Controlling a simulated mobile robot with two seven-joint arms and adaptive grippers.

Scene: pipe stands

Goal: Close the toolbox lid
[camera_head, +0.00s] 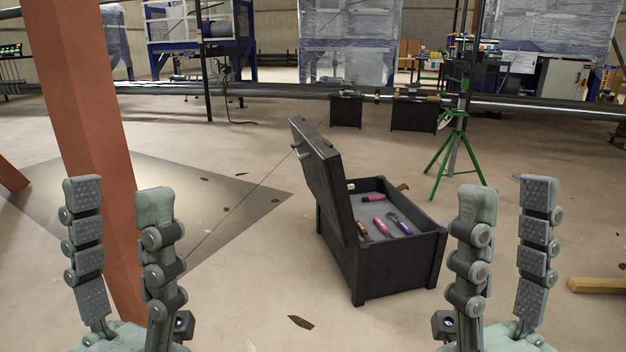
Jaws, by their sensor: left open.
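A black toolbox (398,260) stands on the floor right of the middle, between my two grippers. Its lid (322,180) is open, tilted up at the left side of the box and leaning a little to the left. Inside, several small tools with pink, purple and brown handles lie on a grey bottom. My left gripper (118,195) is open and empty at the left, well apart from the toolbox. My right gripper (507,195) is open and empty, to the right of the toolbox; it appears close to the box's right side in the picture, with no contact visible.
A reddish-brown beam (90,110) rises behind my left gripper. A wooden bar (597,286) lies at the right. The floor left of the toolbox is mostly clear.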

